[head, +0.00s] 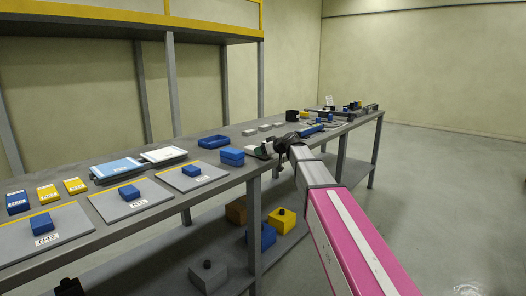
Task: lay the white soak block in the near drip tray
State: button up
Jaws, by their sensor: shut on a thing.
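My gripper (272,149) is at the end of my pink and grey arm, over the right part of the long grey bench. It is small and dark in the head view. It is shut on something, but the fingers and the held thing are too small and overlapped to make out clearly. I cannot pick out the white soak block with certainty. Which container is the near drip tray is not clear.
Grey plates with blue blocks (129,192) lie along the bench's near left. Two flat cases (116,169) and stacked blue blocks (232,156) stand on the bench (155,224). Small grey blocks (264,128) sit behind my gripper. Floor at right is clear.

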jog(key=shift+f, duration=0.1)
jog(key=o, duration=0.9)
jog(key=shift+o, duration=0.2)
jog(key=v, duration=1)
jog(key=shift+s, duration=0.55)
